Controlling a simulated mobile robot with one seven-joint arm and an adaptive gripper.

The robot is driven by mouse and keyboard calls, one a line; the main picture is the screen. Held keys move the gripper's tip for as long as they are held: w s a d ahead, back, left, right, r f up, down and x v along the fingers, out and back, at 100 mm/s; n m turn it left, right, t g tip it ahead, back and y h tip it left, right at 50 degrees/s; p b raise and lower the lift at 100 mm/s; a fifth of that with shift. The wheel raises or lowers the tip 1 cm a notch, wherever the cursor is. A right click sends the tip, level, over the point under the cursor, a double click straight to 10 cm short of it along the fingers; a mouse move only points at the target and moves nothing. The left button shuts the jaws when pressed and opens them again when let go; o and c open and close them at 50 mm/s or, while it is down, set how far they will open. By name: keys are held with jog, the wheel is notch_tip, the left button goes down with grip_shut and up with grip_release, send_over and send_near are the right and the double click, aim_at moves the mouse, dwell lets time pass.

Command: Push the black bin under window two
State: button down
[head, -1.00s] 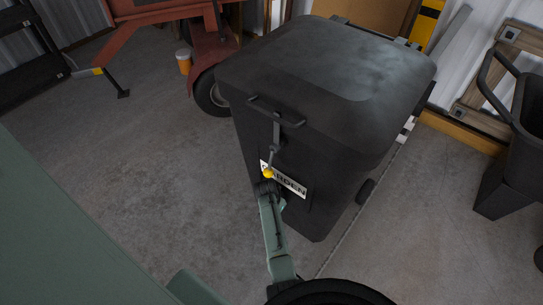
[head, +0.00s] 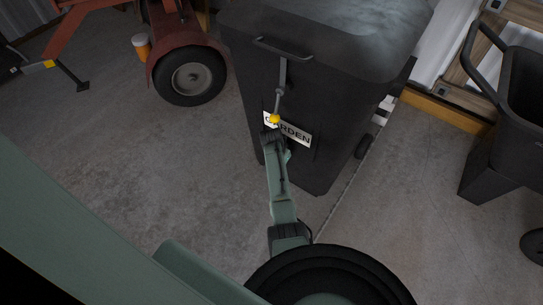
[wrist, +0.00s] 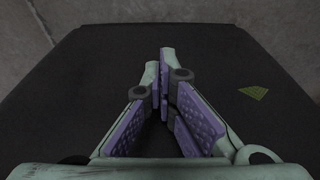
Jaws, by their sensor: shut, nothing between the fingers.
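The black bin (head: 335,110) stands upright at the upper centre of the head view, its top cut off by the picture edge. A white label (head: 296,133) on its front reads partly "GARDEN". A grey handle and a rod with a yellow ball show above the label. My green arm reaches up to the bin front, its end overlapping the label's left part. In the wrist view, my gripper (wrist: 160,62) is shut and empty, its purple-padded fingers together before a broad dark surface. I cannot tell whether the fingertips touch it. Window two is not in view.
A black cart (head: 510,120) is at the right, near a wooden frame (head: 512,14) against the wall. Concrete floor (head: 130,150) is clear at the left.

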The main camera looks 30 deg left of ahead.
jog(key=w+b, duration=0.5)
jog(key=w, duration=0.3)
jog(key=shift+w+d, duration=0.3)
jog(key=shift+r, duration=0.1)
